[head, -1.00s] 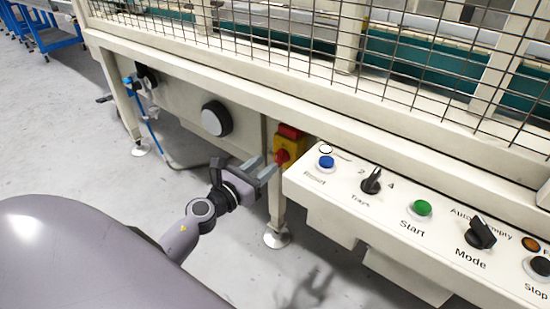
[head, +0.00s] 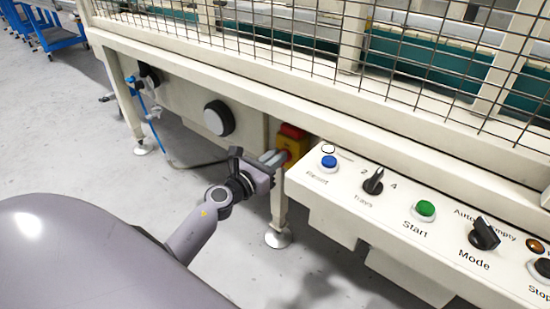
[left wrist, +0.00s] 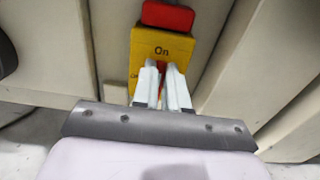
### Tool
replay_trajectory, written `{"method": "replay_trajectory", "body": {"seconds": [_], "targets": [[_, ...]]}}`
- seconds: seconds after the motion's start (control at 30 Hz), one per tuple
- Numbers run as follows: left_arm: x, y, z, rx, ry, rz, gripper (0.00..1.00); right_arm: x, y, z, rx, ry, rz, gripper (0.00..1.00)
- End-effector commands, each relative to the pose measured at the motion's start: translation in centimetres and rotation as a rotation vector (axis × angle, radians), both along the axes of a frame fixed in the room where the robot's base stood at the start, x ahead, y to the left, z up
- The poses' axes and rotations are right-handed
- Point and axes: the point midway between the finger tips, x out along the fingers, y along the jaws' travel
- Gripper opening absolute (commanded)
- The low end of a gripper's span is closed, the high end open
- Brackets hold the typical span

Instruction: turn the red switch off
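The red switch (left wrist: 161,69) is a red handle on a yellow box (left wrist: 178,46) under the machine's frame. The box also shows in the head view (head: 296,145), with a red block on top. The word "On" stands above the handle, which looks upright in line with it. My left gripper (left wrist: 161,67) has one finger on each side of the handle, with the red filling the narrow gap between the tips. In the head view my left gripper (head: 279,157) reaches the front of the box and hides most of the handle. My right gripper is not in view.
A control panel (head: 390,222) with buttons and knobs juts out just right of the switch. A machine leg (head: 278,215) stands below it. A round black-and-grey knob (head: 218,118) is on the machine left of the switch. Wire mesh rises above the beam.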

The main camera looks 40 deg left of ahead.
Motion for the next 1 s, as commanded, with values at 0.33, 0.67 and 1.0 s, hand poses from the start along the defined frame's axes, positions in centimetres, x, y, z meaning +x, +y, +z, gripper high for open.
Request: {"method": "replay_trajectory", "body": {"seconds": [0.33,0.67,1.0], "targets": [[0.0,0.1,0.0,-0.068,0.006,-0.001,0.00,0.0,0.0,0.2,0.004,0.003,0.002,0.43],[0.0,0.6,-0.1,-0.319,0.027,0.001,0.00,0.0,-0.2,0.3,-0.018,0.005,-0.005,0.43],[0.0,1.2,-0.4,-0.641,0.052,0.001,0.00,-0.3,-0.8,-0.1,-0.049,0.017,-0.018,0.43]]}}
